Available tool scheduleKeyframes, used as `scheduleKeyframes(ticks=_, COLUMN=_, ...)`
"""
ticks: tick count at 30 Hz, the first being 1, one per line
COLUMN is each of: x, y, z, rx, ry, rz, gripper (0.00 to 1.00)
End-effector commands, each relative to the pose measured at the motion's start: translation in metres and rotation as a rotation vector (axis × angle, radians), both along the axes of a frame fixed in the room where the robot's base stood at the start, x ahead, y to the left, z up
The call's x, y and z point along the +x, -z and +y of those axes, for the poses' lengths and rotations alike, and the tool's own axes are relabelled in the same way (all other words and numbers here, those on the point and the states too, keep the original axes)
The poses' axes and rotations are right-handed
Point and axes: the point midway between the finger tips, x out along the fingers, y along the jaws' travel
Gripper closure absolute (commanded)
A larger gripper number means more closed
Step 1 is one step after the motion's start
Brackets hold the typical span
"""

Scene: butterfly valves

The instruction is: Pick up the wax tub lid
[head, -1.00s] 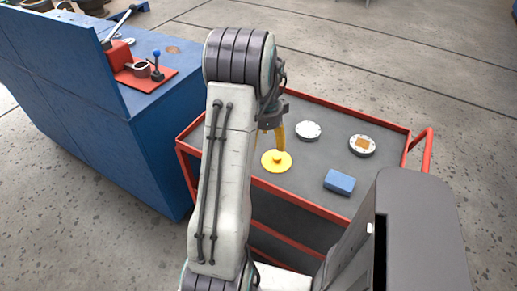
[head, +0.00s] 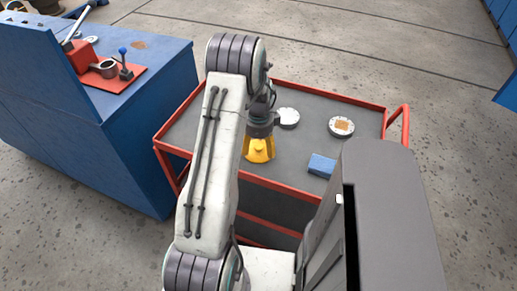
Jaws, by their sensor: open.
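A yellow round piece with a small raised knob, which looks like the wax tub lid (head: 259,158), lies at the front left of the grey cart top. My gripper (head: 259,149) points down right over it, its yellow fingers spread. The fingers and the piece share one colour and overlap, so most of it is hidden. I cannot tell whether the fingers touch it.
A blue bench (head: 150,110) with a red-based tool (head: 104,78) stands left.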

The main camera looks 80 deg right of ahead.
Motion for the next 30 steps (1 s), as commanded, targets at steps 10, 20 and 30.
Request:
scheduleKeyframes(ticks=10, x=0.0, y=0.0103, z=0.0001, rx=0.0, ry=0.0, rz=0.0, gripper=0.29)
scheduleKeyframes(ticks=20, x=0.0, y=0.01, z=0.0001, rx=0.0, ry=-0.001, rz=0.0, gripper=0.49)
scheduleKeyframes(ticks=30, x=0.0, y=0.01, z=0.0001, rx=0.0, ry=-0.001, rz=0.0, gripper=0.79)
